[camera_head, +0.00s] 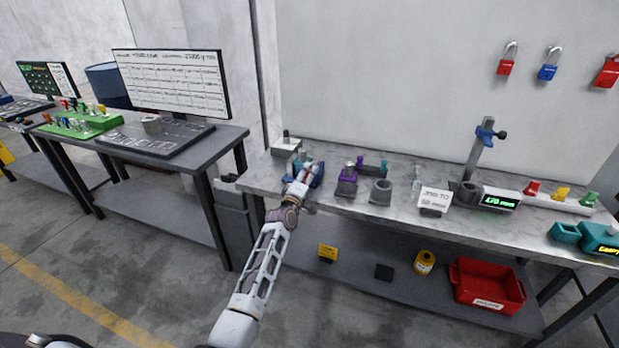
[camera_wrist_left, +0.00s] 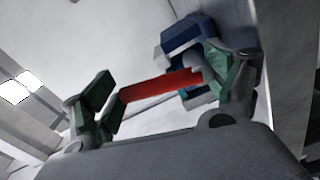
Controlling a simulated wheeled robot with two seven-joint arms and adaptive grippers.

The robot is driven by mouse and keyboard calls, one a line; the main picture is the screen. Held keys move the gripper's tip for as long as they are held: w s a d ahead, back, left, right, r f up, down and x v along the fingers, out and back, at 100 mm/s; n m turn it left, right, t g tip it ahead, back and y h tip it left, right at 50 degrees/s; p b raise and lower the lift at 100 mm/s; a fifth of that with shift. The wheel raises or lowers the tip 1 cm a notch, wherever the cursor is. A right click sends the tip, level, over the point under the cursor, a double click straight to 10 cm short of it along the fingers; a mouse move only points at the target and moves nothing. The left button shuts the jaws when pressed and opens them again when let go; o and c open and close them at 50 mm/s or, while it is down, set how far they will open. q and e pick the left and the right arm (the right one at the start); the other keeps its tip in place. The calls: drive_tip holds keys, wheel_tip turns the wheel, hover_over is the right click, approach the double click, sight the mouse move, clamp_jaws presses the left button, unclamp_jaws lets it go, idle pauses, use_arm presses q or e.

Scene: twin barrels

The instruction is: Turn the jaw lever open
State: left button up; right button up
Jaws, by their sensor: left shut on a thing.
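My left gripper (camera_head: 299,179) reaches over the front edge of the marble-topped bench (camera_head: 335,207) to a small blue device (camera_head: 317,175) near the bench's left end. In the left wrist view, a red bar-shaped lever (camera_wrist_left: 158,91) runs between the two green-padded fingers of my left gripper (camera_wrist_left: 160,87), which is shut on it. The blue body of the device (camera_wrist_left: 188,37) shows behind the lever, beside the right finger. In the head view the gripper hides most of the lever and part of the device. My right gripper is not in view.
A small box with a knob (camera_head: 286,146) stands behind the gripper. A sign (camera_head: 435,200) and a measuring stand (camera_head: 478,155) are farther right. A red bin (camera_head: 487,285) is on the lower shelf.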

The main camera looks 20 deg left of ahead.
use_arm(q)
drive_tip(key=shift+a+r+n, duration=0.15)
drive_tip(key=shift+r+n, duration=0.05)
drive_tip(key=shift+n, duration=0.2)
drive_tip(key=shift+a+n+p, duration=0.35)
drive_tip(key=shift+n, duration=0.65)
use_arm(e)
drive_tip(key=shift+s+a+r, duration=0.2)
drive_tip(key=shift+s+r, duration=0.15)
use_arm(q)
drive_tip(key=o, duration=1.3)
drive_tip(key=shift+w, duration=0.1)
drive_tip(key=shift+c, duration=0.2)
drive_tip(key=shift+f, duration=0.1)
drive_tip(key=shift+s, duration=0.95)
drive_tip(key=s, duration=1)
drive_tip(key=shift+a, duration=0.2)
